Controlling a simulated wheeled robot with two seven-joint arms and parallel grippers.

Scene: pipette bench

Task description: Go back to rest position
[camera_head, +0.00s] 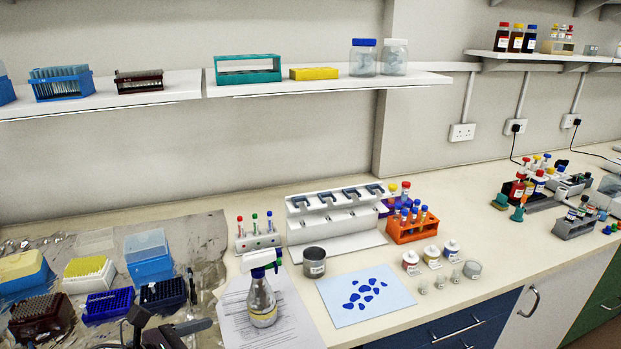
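Part of my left gripper (160,328), dark grey, shows at the bottom edge on the left. It is over the foil-covered part of the bench, just in front of the dark blue tip racks. Its lower part is cut off by the frame, and I cannot tell whether its fingers are apart. I see nothing held in it. My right gripper is not in view.
Close to the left gripper are a dark blue rack (108,304), a black rack (163,294) and a spray bottle (262,300) on paper. A steel beaker (314,262), white pipette stand (335,215) and orange tube rack (412,233) stand further right.

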